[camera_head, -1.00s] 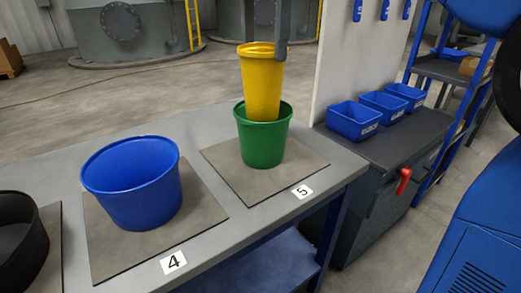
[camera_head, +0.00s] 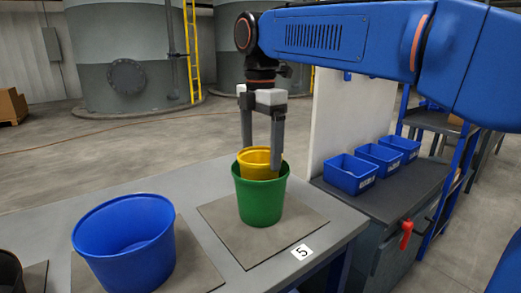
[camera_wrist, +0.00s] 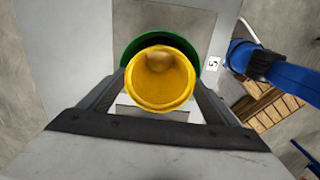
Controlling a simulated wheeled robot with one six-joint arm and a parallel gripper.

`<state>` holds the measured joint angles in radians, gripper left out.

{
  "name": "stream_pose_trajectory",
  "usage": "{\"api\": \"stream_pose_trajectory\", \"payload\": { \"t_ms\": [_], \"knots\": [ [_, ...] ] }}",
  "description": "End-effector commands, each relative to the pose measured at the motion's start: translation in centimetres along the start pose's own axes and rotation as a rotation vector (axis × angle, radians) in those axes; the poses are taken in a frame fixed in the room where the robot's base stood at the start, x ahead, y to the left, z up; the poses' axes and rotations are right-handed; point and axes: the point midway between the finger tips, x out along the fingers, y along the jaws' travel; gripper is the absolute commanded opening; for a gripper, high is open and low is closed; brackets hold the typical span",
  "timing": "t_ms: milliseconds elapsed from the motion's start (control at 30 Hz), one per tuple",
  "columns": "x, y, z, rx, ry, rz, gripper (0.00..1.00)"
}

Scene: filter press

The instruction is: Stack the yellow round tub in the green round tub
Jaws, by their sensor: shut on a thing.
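The yellow round tub (camera_head: 256,163) is upright with its lower part inside the green round tub (camera_head: 260,200). Its upper part stands above the green rim. The green tub stands on the mat marked 5. My gripper (camera_head: 261,150) comes down from above, with its fingers on either side of the yellow tub near the rim, and is shut on it. In the wrist view the yellow tub (camera_wrist: 160,80) lies between the fingers, with the green tub's rim (camera_wrist: 185,42) showing behind it. The yellow tub's bottom is hidden.
A large blue tub (camera_head: 125,240) stands on the mat to the left, and a black tub (camera_head: 8,272) is at the left edge. Several blue bins (camera_head: 350,173) and a white panel (camera_head: 335,115) are to the right. The grey table (camera_head: 180,190) is clear behind the tubs.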

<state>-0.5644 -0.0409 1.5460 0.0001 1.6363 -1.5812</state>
Motion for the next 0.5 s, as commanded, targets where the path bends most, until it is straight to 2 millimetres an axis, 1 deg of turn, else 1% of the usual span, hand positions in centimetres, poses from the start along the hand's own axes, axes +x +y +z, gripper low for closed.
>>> {"api": "stream_pose_trajectory", "payload": {
  "t_ms": [267, 500],
  "knots": [
    [0.13, 0.01, 0.00, 0.000, 0.000, 0.001, 0.43],
    [0.69, -0.01, 0.00, 0.000, 0.000, 0.000, 0.43]
  ]
}}
